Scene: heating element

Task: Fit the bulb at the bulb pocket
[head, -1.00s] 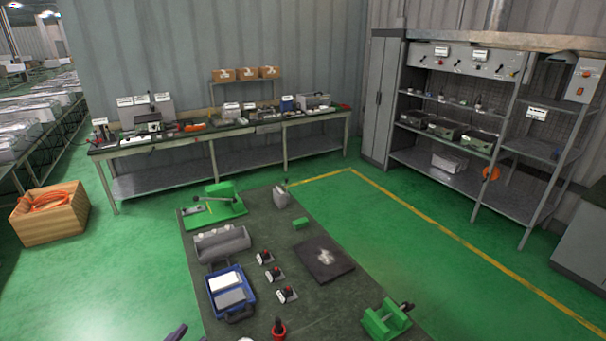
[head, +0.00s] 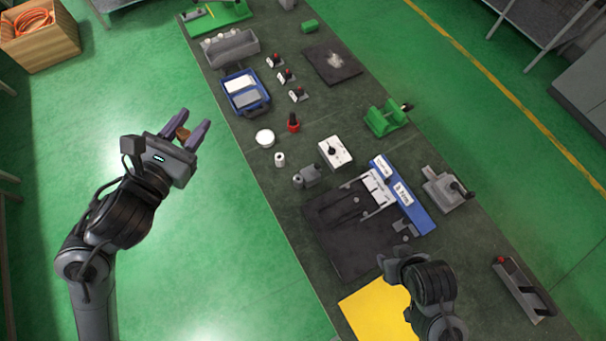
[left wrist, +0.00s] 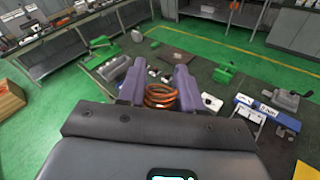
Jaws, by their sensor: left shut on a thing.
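My left gripper (head: 187,134) is over the green floor left of the bench in the head view, its two purple fingers shut on a copper-coloured coil (head: 183,133). In the left wrist view the coil (left wrist: 160,95) shows as several round turns between the fingers (left wrist: 158,88). I cannot make out a separate bulb on it. My right gripper is at the bottom of the head view, over the bench near the dark plate (head: 340,255); its fingertips are not clear. I cannot tell which part is the bulb pocket.
The long dark bench (head: 235,90) holds a blue case (head: 245,92), a white box with a knob (head: 335,152), a blue labelled strip (head: 403,195), a green clamp (head: 386,119) and a yellow sheet (head: 375,308). A wooden crate (head: 40,40) stands on the floor at far left.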

